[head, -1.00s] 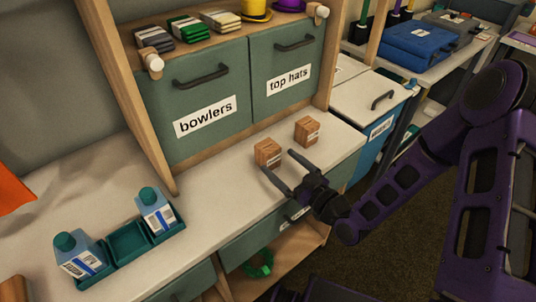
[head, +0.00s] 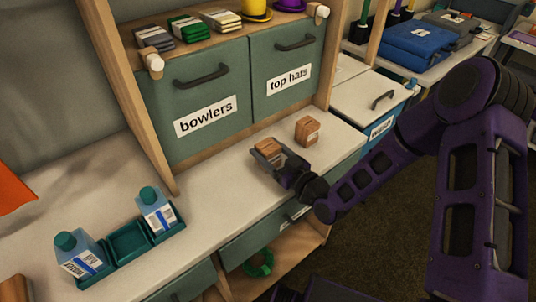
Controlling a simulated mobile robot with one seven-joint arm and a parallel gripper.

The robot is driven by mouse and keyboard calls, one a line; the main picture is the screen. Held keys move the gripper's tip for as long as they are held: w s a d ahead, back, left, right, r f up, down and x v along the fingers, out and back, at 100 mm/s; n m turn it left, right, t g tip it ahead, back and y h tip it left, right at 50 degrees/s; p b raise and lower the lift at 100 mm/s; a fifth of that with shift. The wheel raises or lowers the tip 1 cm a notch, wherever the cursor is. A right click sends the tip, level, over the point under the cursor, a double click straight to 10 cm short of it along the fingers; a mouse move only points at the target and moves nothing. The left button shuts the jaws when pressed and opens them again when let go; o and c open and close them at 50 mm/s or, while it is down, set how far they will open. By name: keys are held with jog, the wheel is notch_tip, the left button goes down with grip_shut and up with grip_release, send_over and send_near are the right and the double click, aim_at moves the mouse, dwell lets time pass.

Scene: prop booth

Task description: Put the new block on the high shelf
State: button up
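Two small tan wooden-looking blocks stand on the pale counter (head: 215,195) below the cabinet doors. My gripper (head: 269,153) is at the left block (head: 267,144), with its fingers at the block's sides; they hide its lower part. I cannot tell whether they press on it or whether it is clear of the counter. The right block (head: 307,131) stands apart, behind and to the right of the gripper. The pictures do not mark either block as new. A wooden shelf (head: 143,62) runs above the cabinet doors.
On the shelf are folded cloths (head: 187,29), a yellow hat (head: 257,9) and a purple hat (head: 289,4). Below it are doors labelled "bowlers" (head: 199,103) and "top hats" (head: 286,76). A teal tray (head: 129,243) with two bottles (head: 155,209) sits at the counter's left; the counter between is clear.

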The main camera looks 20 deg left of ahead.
grip_shut()
jog(key=shift+r, duration=0.15)
